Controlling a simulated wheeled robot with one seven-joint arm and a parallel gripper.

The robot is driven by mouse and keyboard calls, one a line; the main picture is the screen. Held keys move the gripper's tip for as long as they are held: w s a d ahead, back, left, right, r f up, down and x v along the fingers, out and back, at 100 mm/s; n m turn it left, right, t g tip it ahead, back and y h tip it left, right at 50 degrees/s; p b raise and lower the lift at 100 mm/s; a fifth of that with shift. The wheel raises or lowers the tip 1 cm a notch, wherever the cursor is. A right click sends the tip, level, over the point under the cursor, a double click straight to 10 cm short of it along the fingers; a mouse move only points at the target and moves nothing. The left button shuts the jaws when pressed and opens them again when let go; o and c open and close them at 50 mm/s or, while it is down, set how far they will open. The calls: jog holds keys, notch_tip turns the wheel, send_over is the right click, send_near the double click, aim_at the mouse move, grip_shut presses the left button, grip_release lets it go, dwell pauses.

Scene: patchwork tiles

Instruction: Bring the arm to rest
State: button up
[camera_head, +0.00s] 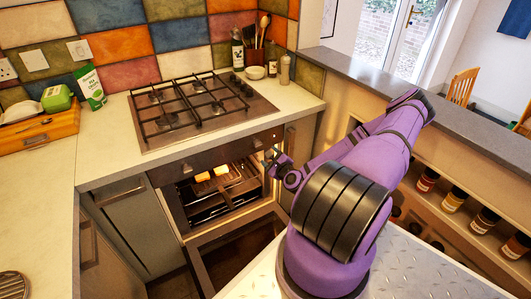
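My purple arm rises from the lower middle of the view, with its elbow up at the right. The forearm reaches back left and down toward the oven. My gripper (271,158) is at its end, small and dark, in front of the right side of the oven opening. Its fingers are too small to tell open from shut, and I see nothing clearly held in it. The oven (187,212) is open, with its door (213,238) folded down. Inside, two pale orange pieces (203,177) lie on a dark rack.
A gas hob (196,135) is set in the worktop above the oven. A utensil pot, bottles and a small bowl (255,73) stand behind it. A wooden box (50,132) is at the left. Shelves with jars (453,200) are close on my arm's right.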

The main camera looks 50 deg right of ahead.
jog(key=shift+s+a, duration=0.2)
jog(key=shift+s, duration=0.4)
jog(key=shift+r, duration=0.1)
